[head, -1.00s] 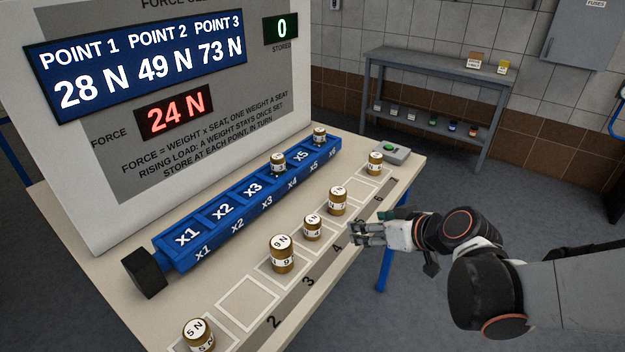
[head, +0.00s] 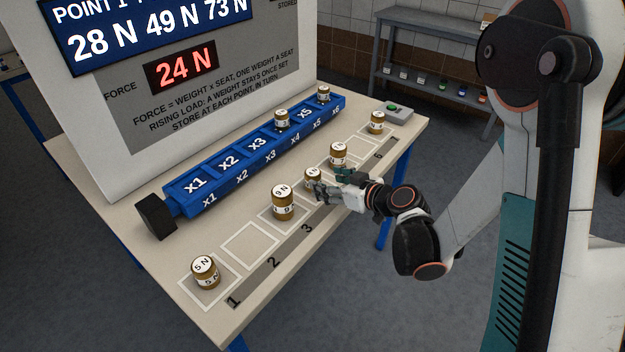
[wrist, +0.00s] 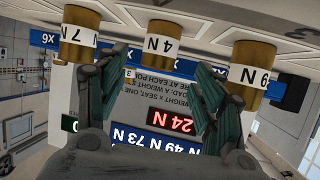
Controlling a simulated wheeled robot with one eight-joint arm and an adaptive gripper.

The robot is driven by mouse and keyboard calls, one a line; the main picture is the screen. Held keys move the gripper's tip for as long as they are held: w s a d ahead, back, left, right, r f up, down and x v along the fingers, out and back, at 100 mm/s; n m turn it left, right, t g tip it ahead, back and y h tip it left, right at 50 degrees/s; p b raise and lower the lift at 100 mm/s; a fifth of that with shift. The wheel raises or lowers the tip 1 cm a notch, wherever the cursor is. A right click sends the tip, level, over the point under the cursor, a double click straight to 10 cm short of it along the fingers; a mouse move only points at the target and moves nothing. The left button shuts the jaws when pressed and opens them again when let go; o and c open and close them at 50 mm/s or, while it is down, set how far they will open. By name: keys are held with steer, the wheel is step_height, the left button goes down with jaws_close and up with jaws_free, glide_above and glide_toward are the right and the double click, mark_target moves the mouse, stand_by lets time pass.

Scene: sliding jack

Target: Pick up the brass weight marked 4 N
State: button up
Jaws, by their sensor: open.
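The brass weight marked 4 N (head: 313,176) stands upright on the table's front row, between the 9 N weight (head: 282,203) and a weight marked 7 N (head: 339,153). My gripper (head: 328,184) is open beside it, low over the table on the right. In the upside-down wrist view, the 4 N weight (wrist: 164,40) appears centred between the spread fingers of my gripper (wrist: 164,68), slightly beyond their tips. The fingers are empty. Part of the weight is hidden by a finger in the head view.
The 7 N weight (wrist: 79,35) and 9 N weight (wrist: 250,68) stand close on either side. A 5 N weight (head: 205,270) is at the near end. Two weights sit on the blue seat rail (head: 228,172). A green button box (head: 394,111) is at the far end.

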mark_target(318, 179)
steer(key=shift+b+x, duration=0.8)
steer(key=shift+x, duration=3)
steer(key=shift+d, duration=0.1)
jaws_close()
